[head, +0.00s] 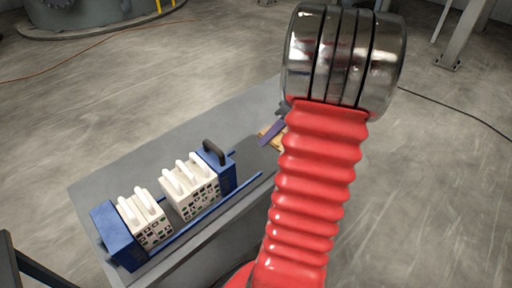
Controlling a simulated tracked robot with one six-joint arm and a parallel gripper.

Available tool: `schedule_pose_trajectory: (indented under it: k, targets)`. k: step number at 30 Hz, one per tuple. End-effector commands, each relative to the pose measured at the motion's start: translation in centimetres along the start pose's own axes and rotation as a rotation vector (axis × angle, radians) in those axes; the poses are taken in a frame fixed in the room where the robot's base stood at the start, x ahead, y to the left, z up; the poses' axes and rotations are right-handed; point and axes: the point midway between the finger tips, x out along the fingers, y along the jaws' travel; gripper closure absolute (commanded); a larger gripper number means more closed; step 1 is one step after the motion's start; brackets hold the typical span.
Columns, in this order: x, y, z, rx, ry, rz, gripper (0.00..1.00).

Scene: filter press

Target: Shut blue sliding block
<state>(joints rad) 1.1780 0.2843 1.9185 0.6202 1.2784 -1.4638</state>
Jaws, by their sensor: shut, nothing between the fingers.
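The blue sliding block (228,177) stands at the right end of the filter press, with a dark handle (213,152) on top. It sits close against the right-hand group of white plates (203,195). A gap separates that group from the left-hand group of white plates (152,234), which stands by the blue end block (115,233) at the left. A blue rail (215,209) runs along the front, past the sliding block. My red arm fills the right centre; my gripper cannot be made out and seems hidden behind it.
The press stands on a grey table (150,148). A purple and tan object (272,133) lies at the table's far right, partly hidden by my arm. A large grey-green vessel (85,12) stands at the back left. Open concrete floor surrounds the table.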

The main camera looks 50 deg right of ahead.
Motion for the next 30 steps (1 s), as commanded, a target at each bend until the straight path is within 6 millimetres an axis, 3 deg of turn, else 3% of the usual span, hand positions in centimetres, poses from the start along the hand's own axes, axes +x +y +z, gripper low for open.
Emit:
schedule_pose_trajectory:
  k: [20, 30]
  targets:
    - [9.3, -0.1, 0.0, 0.0, -0.002, -0.004, 1.0]
    - [11.1, -3.2, 0.0, -0.002, -0.001, -0.002, 1.0]
